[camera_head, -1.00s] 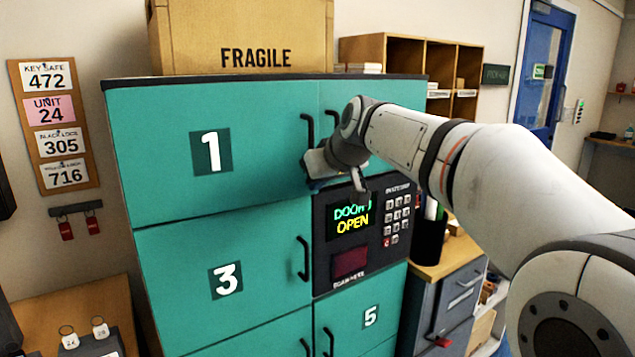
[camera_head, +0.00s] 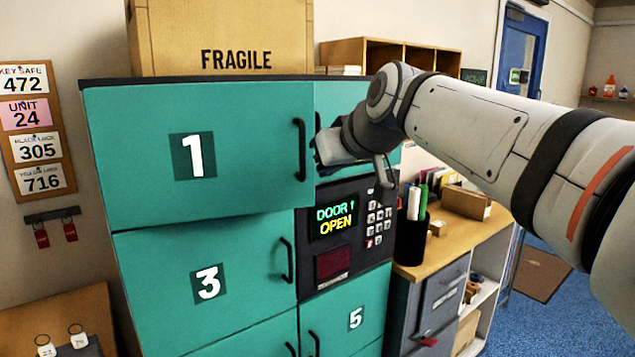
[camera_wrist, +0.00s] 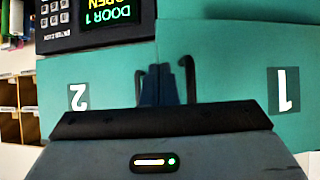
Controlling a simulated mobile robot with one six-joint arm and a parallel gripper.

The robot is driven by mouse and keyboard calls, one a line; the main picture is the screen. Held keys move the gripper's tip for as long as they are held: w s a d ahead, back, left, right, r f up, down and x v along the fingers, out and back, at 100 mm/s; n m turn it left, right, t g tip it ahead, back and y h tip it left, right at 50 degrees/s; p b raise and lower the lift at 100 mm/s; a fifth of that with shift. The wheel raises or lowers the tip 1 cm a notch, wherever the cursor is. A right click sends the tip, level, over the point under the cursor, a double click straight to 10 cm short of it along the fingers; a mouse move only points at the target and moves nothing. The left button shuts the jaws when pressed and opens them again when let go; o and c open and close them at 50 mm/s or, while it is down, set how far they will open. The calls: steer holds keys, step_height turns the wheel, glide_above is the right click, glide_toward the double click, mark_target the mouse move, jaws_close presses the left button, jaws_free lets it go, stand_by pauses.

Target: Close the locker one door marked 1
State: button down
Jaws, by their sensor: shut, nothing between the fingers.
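The door marked 1 (camera_head: 245,150) is a teal panel at the upper left of the locker in the head view, with a black handle (camera_head: 300,150) at its right edge. The display (camera_head: 335,219) reads "DOOR 1 OPEN". My gripper (camera_head: 328,148) is just right of that handle, in front of door 2. In the wrist view, turned upside down, my shut, empty fingers (camera_wrist: 168,82) lie between two handles, with label 1 (camera_wrist: 284,90) to the right and label 2 (camera_wrist: 78,97) to the left.
Doors 3 (camera_head: 208,284) and 5 (camera_head: 355,318) look shut below. A carton marked FRAGILE (camera_head: 225,35) stands on top. The keypad (camera_head: 379,220) is under my wrist. A desk with a pen cup (camera_head: 411,240) stands to the right, with blue floor beyond.

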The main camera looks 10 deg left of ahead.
mark_target(302, 188)
steer(key=s+d+f+m+t+y+p, duration=0.1)
steer(key=s+f+t+p, duration=0.15)
steer(key=s+t, duration=0.2)
steer(key=s+d+f+m+t+y+p, duration=0.1)
steer(key=s+f+t, duration=0.2)
steer(key=s, duration=0.3)
steer(key=p+x, duration=0.1)
steer(key=x, duration=0.3)
steer(key=p+x, duration=0.1)
steer(key=x, duration=0.4)
steer(key=p+x, duration=0.1)
steer(key=x, duration=0.3)
steer(key=shift+w+a+f, duration=0.25)
steer(key=shift+a+f, duration=0.1)
